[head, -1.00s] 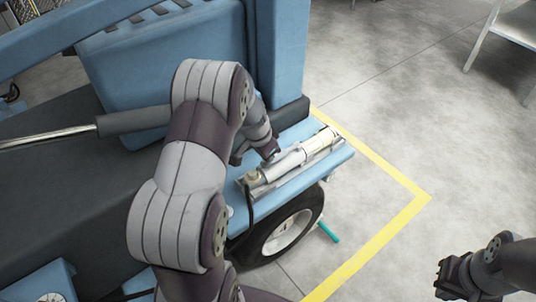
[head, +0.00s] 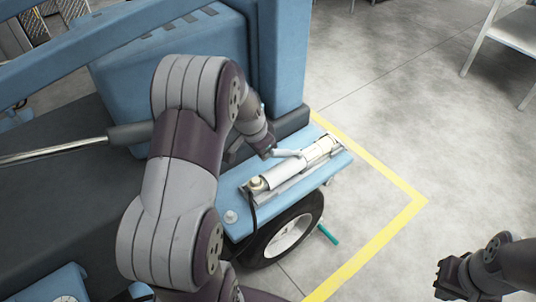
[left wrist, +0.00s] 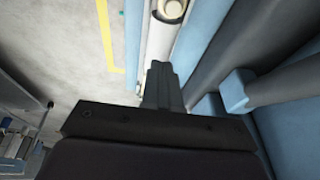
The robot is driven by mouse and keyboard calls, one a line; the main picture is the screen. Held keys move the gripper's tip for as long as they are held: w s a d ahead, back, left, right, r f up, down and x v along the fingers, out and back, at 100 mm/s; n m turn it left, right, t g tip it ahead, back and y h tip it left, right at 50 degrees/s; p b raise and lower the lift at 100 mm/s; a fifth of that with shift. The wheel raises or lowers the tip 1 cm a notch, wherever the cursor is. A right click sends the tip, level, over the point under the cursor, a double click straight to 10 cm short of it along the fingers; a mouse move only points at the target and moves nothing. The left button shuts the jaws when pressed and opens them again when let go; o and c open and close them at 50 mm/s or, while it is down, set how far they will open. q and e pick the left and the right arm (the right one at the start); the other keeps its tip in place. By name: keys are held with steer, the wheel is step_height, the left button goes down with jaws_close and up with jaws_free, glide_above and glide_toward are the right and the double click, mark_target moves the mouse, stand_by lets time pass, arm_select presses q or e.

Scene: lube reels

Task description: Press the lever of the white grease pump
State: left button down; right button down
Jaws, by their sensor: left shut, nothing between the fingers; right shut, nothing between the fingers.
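The white grease pump (head: 287,177) lies along the blue platform of the machine, just above a wheel. A light bar, which looks like its lever (head: 289,153), shows on its far side, close to my left gripper's tip. My left gripper (head: 269,152) is shut and empty at the pump's far side; I cannot tell whether it touches the lever. In the left wrist view, its dark shut fingers (left wrist: 160,82) overlap the white pump body (left wrist: 156,46), and the lever is not clear. My right gripper (head: 446,278) is shut and empty at lower right, away from the pump.
The blue post (head: 282,60) and machine body rise behind the platform. A black hose (head: 252,207) hangs from the pump's near end over the wheel (head: 290,236). A yellow floor line (head: 395,180) runs on open grey floor to the right.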

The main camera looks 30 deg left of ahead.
arm_select(q)
steer(key=r, duration=0.1)
steer(key=s+r, duration=0.2)
steer(key=shift+s+a+r, duration=0.1)
steer(key=shift+a+r, duration=0.15)
steer(key=shift+a, duration=0.1)
steer(key=w+d+r+g+p, duration=0.1)
steer(key=w+d+r+p, duration=0.1)
steer(key=w+p, duration=0.3)
steer(key=w+d+r+g+p, duration=0.1)
steer(key=w+d+r+p, duration=0.1)
steer(key=w+r+p, duration=0.3)
steer(key=w+p, duration=0.1)
steer(key=p, duration=0.2)
steer(key=shift+w+d+g+y+p, duration=0.2)
steer(key=shift+d+g+y+p, duration=0.1)
steer(key=shift+g+y, duration=0.1)
